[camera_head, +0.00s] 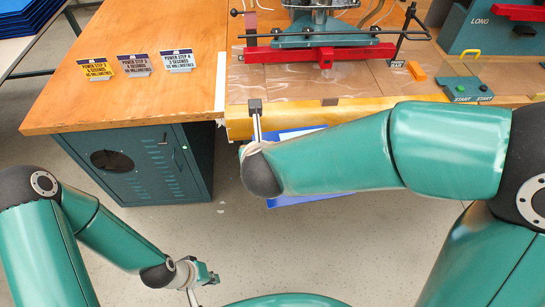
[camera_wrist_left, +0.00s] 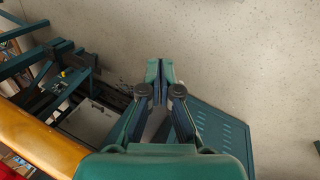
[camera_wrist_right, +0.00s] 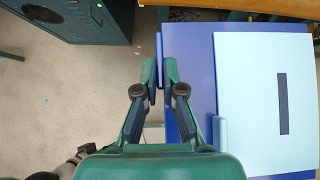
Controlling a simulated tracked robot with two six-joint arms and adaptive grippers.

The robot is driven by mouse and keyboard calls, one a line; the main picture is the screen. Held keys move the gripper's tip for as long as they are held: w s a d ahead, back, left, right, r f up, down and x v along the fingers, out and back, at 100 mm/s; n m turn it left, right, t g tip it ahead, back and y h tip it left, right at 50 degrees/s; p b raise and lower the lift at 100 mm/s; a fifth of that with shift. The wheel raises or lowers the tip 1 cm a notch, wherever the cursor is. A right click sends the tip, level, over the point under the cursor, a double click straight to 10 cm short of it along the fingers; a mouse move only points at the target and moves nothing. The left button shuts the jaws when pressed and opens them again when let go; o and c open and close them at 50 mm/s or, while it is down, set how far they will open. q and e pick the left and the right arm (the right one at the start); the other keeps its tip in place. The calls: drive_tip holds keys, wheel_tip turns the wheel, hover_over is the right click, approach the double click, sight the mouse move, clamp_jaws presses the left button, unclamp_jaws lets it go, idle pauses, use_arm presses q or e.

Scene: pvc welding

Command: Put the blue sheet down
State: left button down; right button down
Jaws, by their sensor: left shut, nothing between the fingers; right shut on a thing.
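The blue sheet (camera_wrist_right: 200,60) hangs beside my right gripper (camera_wrist_right: 159,80), which is shut on its left edge in the right wrist view. A pale blue panel (camera_wrist_right: 250,130) with a dark strip (camera_wrist_right: 283,103) shows over the sheet. In the head view the sheet (camera_head: 305,200) is below the workbench's front edge, mostly hidden by my right arm, and the right fingertips are hidden. My left gripper (camera_wrist_left: 160,72) is shut and empty. In the head view it shows low, over the floor (camera_head: 207,279).
The wooden workbench (camera_head: 150,60) holds several label cards (camera_head: 132,65) and a red-and-teal machine (camera_head: 320,45). A START control box (camera_head: 468,90) stands at the right. More blue sheets (camera_head: 25,18) are stacked at the far left. A teal cabinet (camera_head: 145,165) stands under the bench.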

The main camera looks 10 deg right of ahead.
use_arm(q)
drive_tip(key=c, duration=1.8)
unclamp_jaws()
drive_tip(key=o, duration=0.5)
drive_tip(key=w+d+r+m+t+h, duration=0.2)
drive_tip(key=w+d+r+m+t, duration=0.15)
drive_tip(key=w+m, duration=0.45)
drive_tip(key=w+d+r+m+t+h, duration=0.2)
drive_tip(key=w+r+m+t, duration=0.1)
drive_tip(key=w+r+m, duration=0.3)
wheel_tip(320, 180, up, 19)
drive_tip(key=w+d+m+g+h, duration=0.15)
drive_tip(key=m+g+h, duration=0.5)
drive_tip(key=m, duration=1.55)
drive_tip(key=w+d+t+h, duration=0.1)
drive_tip(key=d, duration=0.2)
drive_tip(key=w+d+t+h, duration=0.1)
drive_tip(key=d, duration=0.3)
drive_tip(key=w+d+t+h, duration=0.1)
drive_tip(key=d, duration=0.3)
drive_tip(key=shift+d+f, duration=0.1)
drive_tip(key=shift+f, duration=0.05)
drive_tip(key=shift+d, duration=0.1)
use_arm(e)
drive_tip(key=w+a+m+h, duration=0.1)
drive_tip(key=w+a, duration=0.1)
drive_tip(key=w+a+m, duration=0.1)
drive_tip(key=a, duration=0.1)
drive_tip(key=shift+w+a+h, duration=0.2)
drive_tip(key=shift+w+h, duration=0.2)
